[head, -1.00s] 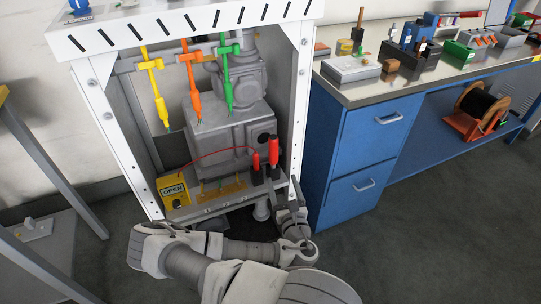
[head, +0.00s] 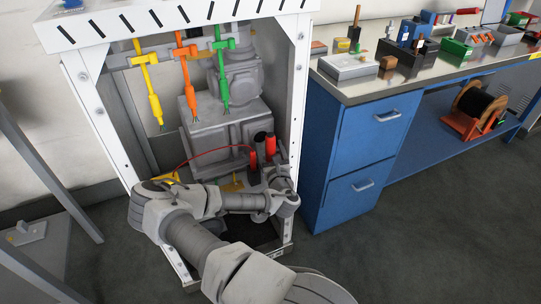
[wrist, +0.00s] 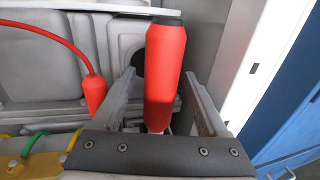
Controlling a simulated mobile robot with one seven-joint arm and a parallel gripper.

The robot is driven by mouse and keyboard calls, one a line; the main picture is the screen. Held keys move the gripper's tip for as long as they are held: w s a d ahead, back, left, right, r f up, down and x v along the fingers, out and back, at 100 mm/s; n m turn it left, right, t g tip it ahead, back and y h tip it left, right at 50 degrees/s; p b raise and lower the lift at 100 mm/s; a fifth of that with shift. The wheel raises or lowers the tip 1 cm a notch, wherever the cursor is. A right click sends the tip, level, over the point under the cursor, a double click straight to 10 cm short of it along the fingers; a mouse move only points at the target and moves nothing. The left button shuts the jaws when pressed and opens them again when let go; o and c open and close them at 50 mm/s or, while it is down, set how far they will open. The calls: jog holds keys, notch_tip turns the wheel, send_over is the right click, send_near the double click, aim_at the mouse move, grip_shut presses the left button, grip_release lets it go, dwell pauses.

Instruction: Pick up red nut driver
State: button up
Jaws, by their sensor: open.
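The red nut driver (head: 271,146) stands upright at the right side of the white cabinet's lower shelf. In the wrist view its red handle (wrist: 166,65) rises between the two fingers of my gripper (wrist: 160,76). A finger stands on each side, with a gap visible on both sides. In the head view my gripper (head: 274,172) is just below the handle, inside the cabinet opening. The driver's lower end is hidden by my gripper.
A red probe (wrist: 95,90) on a red cable stands left of my gripper. Yellow (head: 150,88), orange (head: 188,82) and green (head: 222,72) tools hang above. The cabinet's right post (head: 298,130) and a blue drawer unit (head: 365,150) are close on the right.

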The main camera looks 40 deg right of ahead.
jog(key=shift+x, duration=1)
grip_shut()
dwell(0.7)
